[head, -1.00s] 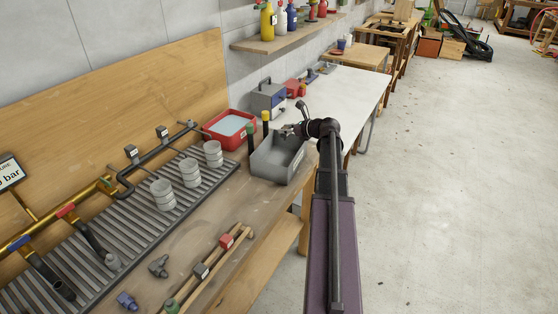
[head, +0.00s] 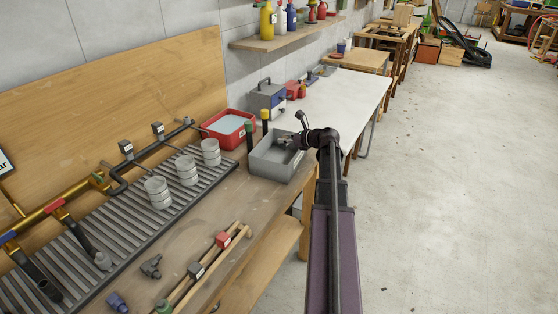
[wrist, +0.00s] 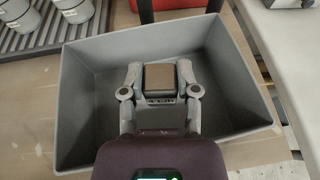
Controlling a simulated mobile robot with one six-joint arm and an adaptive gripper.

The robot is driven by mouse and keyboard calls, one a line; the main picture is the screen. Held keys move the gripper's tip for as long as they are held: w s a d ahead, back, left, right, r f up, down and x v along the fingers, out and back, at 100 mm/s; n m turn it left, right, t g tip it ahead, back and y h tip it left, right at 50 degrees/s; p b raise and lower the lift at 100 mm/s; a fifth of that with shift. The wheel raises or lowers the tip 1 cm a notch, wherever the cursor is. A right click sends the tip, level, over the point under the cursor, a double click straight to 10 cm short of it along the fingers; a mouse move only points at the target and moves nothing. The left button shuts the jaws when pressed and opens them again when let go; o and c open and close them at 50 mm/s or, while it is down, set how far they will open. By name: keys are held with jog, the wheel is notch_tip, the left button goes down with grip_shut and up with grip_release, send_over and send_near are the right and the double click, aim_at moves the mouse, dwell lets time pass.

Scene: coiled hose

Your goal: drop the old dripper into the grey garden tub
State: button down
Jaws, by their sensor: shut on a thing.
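The grey garden tub (head: 262,165) stands on the bench, right of the slatted rack. It fills much of the wrist view (wrist: 85,110), and the floor I can see in it looks bare. My gripper (head: 288,141) is over the tub. In the wrist view my gripper (wrist: 159,72) is shut on a small dark block with a brownish face, which I take to be the old dripper (wrist: 160,77). It sits between the fingers, above the tub's floor and inside the rim outline. The dripper's lower side is hidden.
A red tray (head: 229,128) stands behind the tub, with green-topped (head: 250,135) and yellow-topped (head: 265,122) dark posts close by its rim. Several grey pots (head: 187,170) stand on the rack. The white table (head: 345,95) beyond has free room.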

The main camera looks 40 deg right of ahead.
jog(key=shift+c, duration=1.3)
grip_release()
jog(key=shift+w, duration=0.1)
